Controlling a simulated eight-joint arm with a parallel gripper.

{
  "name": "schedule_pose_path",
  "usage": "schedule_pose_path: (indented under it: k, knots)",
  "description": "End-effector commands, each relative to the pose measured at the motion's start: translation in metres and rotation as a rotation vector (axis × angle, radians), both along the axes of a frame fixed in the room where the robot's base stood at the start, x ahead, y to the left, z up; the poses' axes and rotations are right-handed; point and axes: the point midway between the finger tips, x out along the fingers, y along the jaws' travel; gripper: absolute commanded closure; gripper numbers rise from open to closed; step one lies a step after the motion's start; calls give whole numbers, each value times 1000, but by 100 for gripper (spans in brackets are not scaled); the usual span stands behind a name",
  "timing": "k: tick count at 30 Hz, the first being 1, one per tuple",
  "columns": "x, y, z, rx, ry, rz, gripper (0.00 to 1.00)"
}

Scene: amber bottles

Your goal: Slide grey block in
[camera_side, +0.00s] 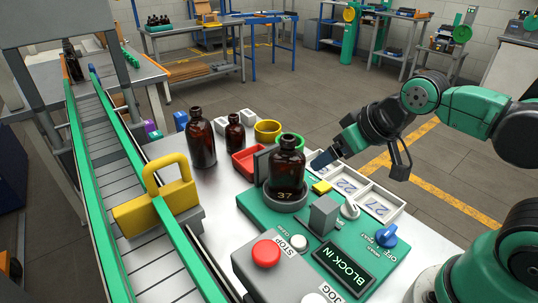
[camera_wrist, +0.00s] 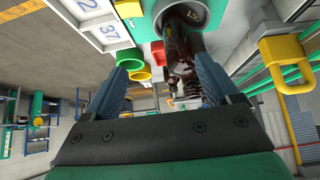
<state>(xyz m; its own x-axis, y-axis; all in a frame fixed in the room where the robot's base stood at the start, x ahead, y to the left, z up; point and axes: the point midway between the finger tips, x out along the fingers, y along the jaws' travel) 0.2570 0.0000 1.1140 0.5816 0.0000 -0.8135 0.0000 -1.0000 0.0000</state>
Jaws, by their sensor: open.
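The grey block (camera_side: 324,215) stands upright on the green control panel (camera_side: 382,262), just right of a grey ring holder (camera_side: 283,203). A display (camera_side: 344,268) on the panel reads "BLOCK IN". My gripper (camera_side: 321,159) is beyond the panel, to the right of the bottle and apart from the grey block. In the wrist view my gripper (camera_wrist: 163,66) has its blue fingers wide apart, with the bottle seen beyond them. I cannot make out the grey block there.
A red button (camera_side: 266,253), a yellow button (camera_side: 321,187), a white knob (camera_side: 350,209) and a blue knob (camera_side: 386,236) sit around the block. A numbered white tray (camera_side: 378,205) lies behind the panel.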

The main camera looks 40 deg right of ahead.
Motion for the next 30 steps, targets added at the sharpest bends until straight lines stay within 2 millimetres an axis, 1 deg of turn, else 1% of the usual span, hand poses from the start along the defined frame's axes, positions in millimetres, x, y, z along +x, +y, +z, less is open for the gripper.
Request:
schedule_pose_path:
  k: [11,12,13,14,18,21,24,30]
  knots:
    - [0,0,0,0,0,0,18]
    - [0,0,0,1,2,1,24]
    - [-1,2,-1,2,9,3,24]
    - [-4,6,-4,4,23,8,24]
    - [-27,28,-23,10,151,18,24]
    - [-39,35,-31,2,214,9,24]
    - [-42,36,-35,-1,230,1,24]
    - [-36,35,-46,1,229,-1,24]
